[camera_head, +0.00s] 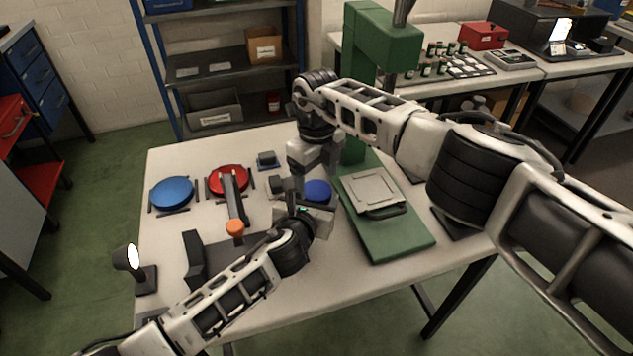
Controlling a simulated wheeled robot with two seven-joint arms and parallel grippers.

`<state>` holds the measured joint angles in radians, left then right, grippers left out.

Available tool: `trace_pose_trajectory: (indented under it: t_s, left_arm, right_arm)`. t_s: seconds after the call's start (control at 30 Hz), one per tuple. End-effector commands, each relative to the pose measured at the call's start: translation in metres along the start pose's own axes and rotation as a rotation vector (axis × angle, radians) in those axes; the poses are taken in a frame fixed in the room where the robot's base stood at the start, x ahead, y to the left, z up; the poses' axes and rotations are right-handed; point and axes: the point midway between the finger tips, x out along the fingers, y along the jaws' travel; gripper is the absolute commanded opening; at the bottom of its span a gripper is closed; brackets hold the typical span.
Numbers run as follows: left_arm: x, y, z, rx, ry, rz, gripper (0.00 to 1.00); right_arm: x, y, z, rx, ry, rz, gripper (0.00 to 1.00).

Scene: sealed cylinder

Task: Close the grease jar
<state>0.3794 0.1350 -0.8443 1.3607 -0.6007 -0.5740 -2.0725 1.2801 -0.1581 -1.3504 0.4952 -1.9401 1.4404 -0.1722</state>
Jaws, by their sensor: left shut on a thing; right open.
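A small round blue-topped thing (318,190), which may be the grease jar or its lid, sits among my two grippers near the middle of the table. My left gripper (317,213) reaches in from the lower left and is shut just in front of it. What it holds is mostly hidden, and seems to be this blue-topped thing. My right gripper (288,190) points down from above, just left of the blue top, and is open. I cannot tell whether it touches anything. The jar's opening is not visible.
A blue disc (172,193) and a red disc (230,179) lie on dark stands at the left. An orange-ended tool (235,227) lies near a dark block. A green press (400,238) stands right of the grippers. A small lamp (128,260) is at the left edge.

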Motion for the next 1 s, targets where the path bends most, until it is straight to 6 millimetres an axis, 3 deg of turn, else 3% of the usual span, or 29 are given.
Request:
trace_pose_trajectory:
  t_s: [0.17,0.43,0.5,0.8,1.0]
  left_arm:
    - [0.0,0.001,-0.001,0.001,0.001,0.001,0.0]
    - [0.0,0.001,-0.001,0.001,0.001,0.001,0.0]
    - [0.0,0.001,-0.001,0.001,0.001,0.001,0.0]
    - [0.0,0.001,-0.001,0.001,0.001,0.001,0.0]
    - [0.0,0.001,-0.001,0.001,0.001,0.001,0.0]
  right_arm:
    - [-0.019,-0.001,0.0,0.0,0.0,0.0,0.78]
    - [-0.021,0.0,0.0,0.001,0.001,0.0,0.78]
    - [-0.022,0.0,0.0,-0.006,0.001,0.001,0.7]
    - [-0.054,0.0,0.001,-0.268,0.0,0.002,0.7]
    - [-0.056,0.0,0.0,-0.284,0.001,0.001,0.7]
